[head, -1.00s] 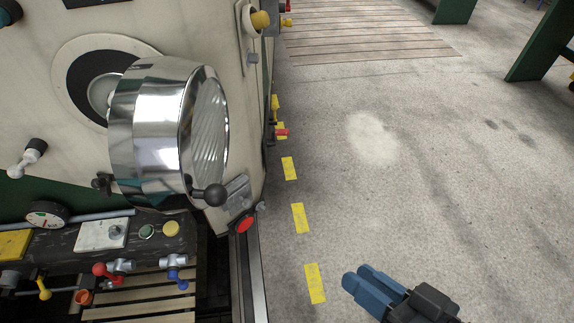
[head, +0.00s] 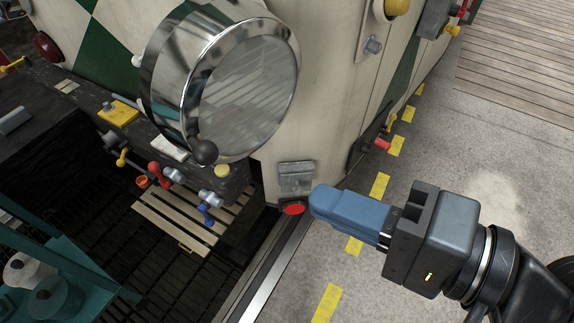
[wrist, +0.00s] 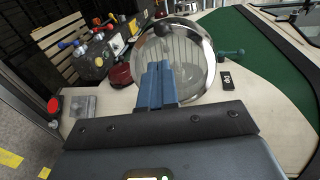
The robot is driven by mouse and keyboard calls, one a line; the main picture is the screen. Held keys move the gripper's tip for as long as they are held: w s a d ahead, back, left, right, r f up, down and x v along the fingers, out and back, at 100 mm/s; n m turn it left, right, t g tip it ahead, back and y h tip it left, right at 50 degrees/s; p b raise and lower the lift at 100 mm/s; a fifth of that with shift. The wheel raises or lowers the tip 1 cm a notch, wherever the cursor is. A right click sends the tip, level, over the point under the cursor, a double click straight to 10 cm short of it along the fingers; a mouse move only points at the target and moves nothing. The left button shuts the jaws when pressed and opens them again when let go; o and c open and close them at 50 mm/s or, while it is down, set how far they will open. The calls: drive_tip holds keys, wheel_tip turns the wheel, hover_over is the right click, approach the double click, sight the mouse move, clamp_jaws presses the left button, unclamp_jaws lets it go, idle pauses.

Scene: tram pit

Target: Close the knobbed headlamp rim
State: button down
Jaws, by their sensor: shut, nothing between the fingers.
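The headlamp rim (head: 215,75) is a chrome ring with ribbed clear glass, on the cream and green tram front in the head view. A dark ball knob (head: 205,152) sits at its lower edge. In the wrist view the rim (wrist: 208,62) stands beyond my fingers, and the knob (wrist: 135,28) shows at its upper left. My gripper (head: 318,202), with blue fingers, is shut and empty. In the head view it is to the right of and below the rim, apart from the knob. The rim's seat behind it is hidden, so I cannot tell the gap.
A grey bracket (head: 296,176) and red reflector (head: 293,208) are left of my fingertips. Red and blue valve handles (head: 207,215) are below the rim. The dark pit (head: 95,205) lies at left. The floor at right (head: 500,190) is clear.

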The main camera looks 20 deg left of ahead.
sight(214, 157)
drive_tip(key=p+x, duration=0.1)
drive_tip(key=x, duration=1.2)
drive_tip(key=shift+s+a+r, duration=0.1)
drive_tip(key=shift+s+a, duration=0.05)
drive_tip(key=shift+a, duration=0.25)
